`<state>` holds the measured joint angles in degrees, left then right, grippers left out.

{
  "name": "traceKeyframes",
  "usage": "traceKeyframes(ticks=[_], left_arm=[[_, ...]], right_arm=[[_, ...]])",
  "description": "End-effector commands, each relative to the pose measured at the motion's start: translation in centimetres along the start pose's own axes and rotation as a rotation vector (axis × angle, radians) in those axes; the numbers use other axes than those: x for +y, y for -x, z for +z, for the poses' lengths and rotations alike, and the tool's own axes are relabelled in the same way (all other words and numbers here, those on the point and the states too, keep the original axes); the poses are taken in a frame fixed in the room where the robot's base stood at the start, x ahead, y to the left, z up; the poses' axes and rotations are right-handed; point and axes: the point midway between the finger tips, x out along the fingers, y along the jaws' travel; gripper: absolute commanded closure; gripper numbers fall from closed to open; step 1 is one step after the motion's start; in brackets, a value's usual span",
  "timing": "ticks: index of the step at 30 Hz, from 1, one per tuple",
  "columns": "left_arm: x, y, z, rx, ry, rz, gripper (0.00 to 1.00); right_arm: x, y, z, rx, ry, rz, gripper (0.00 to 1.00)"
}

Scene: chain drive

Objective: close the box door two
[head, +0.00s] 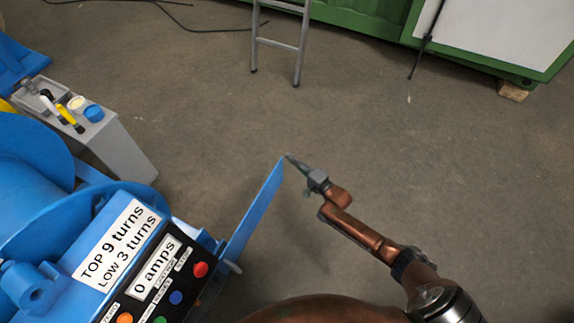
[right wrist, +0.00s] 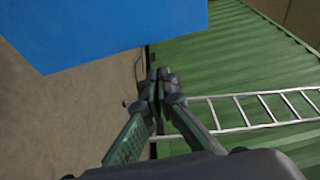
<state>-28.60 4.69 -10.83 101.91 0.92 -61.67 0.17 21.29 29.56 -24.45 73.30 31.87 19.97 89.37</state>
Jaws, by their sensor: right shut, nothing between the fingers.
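A blue door panel (head: 254,211) stands open at the right side of the blue control box (head: 150,275), jutting up and away from it. In the right wrist view the blue panel (right wrist: 100,30) fills the upper left. My right gripper (head: 290,158) is shut and empty, with its tips close to the panel's far upper corner. In the right wrist view the shut fingertips (right wrist: 160,76) lie just below and right of the panel's edge. I cannot tell whether they touch it. My left gripper is not in view.
A grey stand with small tools and cups (head: 120,145) is at the left beside blue machinery (head: 30,175). A metal ladder (head: 277,43) leans near a green container (head: 375,20) at the back. The floor between is clear.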

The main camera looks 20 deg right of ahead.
Motion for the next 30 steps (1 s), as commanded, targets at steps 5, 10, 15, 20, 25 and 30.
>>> traceKeyframes(ticks=[5,10,15,20,25,30], left_arm=[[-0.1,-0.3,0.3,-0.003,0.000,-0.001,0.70],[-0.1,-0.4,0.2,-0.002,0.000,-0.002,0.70],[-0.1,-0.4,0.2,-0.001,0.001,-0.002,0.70],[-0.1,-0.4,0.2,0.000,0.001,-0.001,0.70],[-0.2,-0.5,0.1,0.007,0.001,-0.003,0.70],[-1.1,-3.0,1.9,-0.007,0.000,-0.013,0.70]], right_arm=[[0.2,1.1,2.4,0.000,-0.006,0.004,1.00],[0.2,1.4,3.1,0.001,-0.004,0.005,1.00],[0.2,1.4,3.1,0.000,-0.003,0.005,1.00],[0.2,1.4,3.2,0.000,-0.003,0.005,1.00],[0.1,1.6,3.7,0.000,-0.004,0.005,1.00],[-0.1,2.3,5.7,-0.001,-0.007,0.004,1.00]])
